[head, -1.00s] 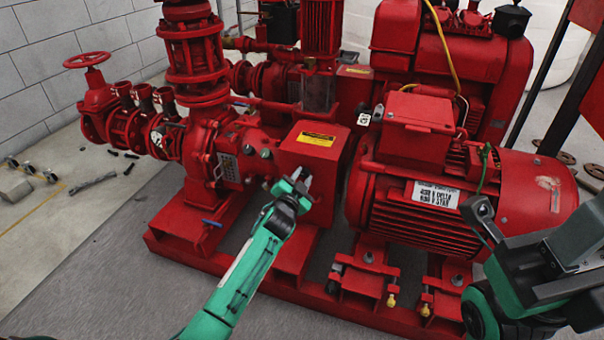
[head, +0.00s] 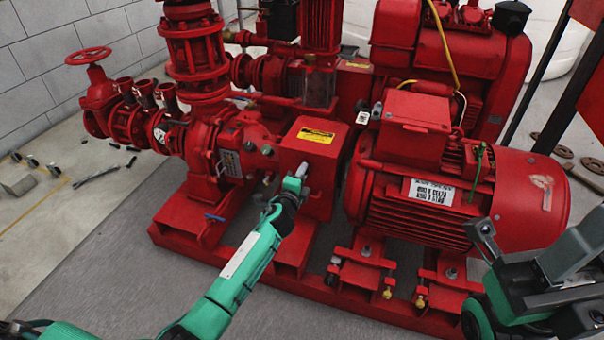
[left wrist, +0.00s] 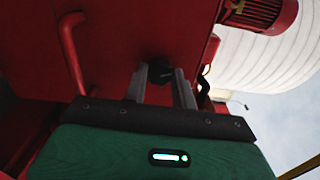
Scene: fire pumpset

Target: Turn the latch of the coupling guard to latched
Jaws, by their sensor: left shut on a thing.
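The coupling guard (head: 305,147) is a red box with a yellow label, between the pump and the large red motor. My left gripper (head: 303,170) is at the front face of the guard. In the left wrist view, the fingers of my left gripper (left wrist: 162,88) reach up to the red guard face and are shut on a small black latch (left wrist: 160,71). The fingers partly hide the latch, and its angle is hard to tell. My right gripper (head: 482,228) is at the right edge, in front of the motor and away from the guard; its jaw opening is not clear.
The red motor (head: 440,200) stands right of the guard, and the pump (head: 232,150) with pipework stands left. A red bent handle (left wrist: 72,55) sticks out left of the fingers in the wrist view. The grey floor in front of the red base is clear.

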